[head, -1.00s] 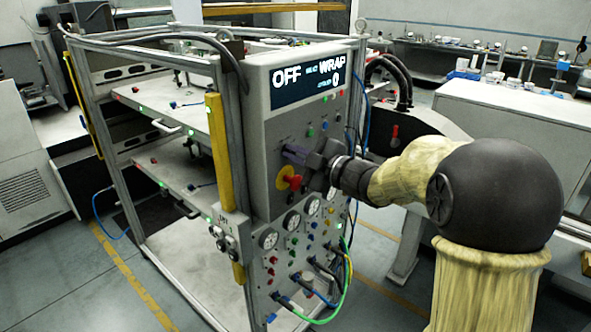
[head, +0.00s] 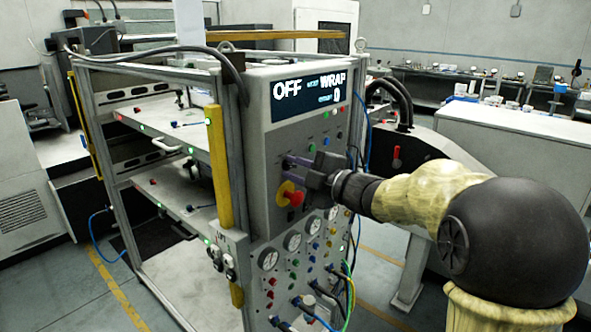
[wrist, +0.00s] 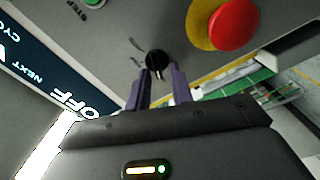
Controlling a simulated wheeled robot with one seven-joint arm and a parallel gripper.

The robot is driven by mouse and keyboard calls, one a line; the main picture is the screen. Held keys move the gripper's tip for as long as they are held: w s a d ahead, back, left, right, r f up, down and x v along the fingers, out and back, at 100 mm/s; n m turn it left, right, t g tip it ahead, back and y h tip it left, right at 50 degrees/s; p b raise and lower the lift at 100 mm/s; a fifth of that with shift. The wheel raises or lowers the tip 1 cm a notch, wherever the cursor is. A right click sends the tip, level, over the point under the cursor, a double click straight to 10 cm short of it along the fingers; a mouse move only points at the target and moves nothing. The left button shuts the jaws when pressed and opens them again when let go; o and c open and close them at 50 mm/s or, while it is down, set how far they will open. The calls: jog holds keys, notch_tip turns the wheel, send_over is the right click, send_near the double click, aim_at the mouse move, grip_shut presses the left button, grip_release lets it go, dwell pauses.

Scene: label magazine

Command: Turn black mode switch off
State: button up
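The black mode switch (wrist: 157,60) is a small round knob on the grey control panel, with unreadable marks beside it. In the wrist view it sits just beyond and partly between my fingertips. My gripper (wrist: 163,71) is open, its two purple fingers apart. The left fingertip is very close to the knob's edge; I cannot tell whether it touches. The panel's display (head: 308,90) reads OFF and WRAP, with a 0 below.
A red emergency button on a yellow base (head: 290,195) is just below my gripper; it also shows in the wrist view (wrist: 234,24). Gauges (head: 292,241), small coloured buttons and cables sit lower on the panel. A yellow post (head: 219,165) stands at its left.

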jog(key=shift+o, duration=0.2)
jog(key=b+v, duration=0.2)
jog(key=v, duration=1.5)
jog(key=shift+d, duration=0.2)
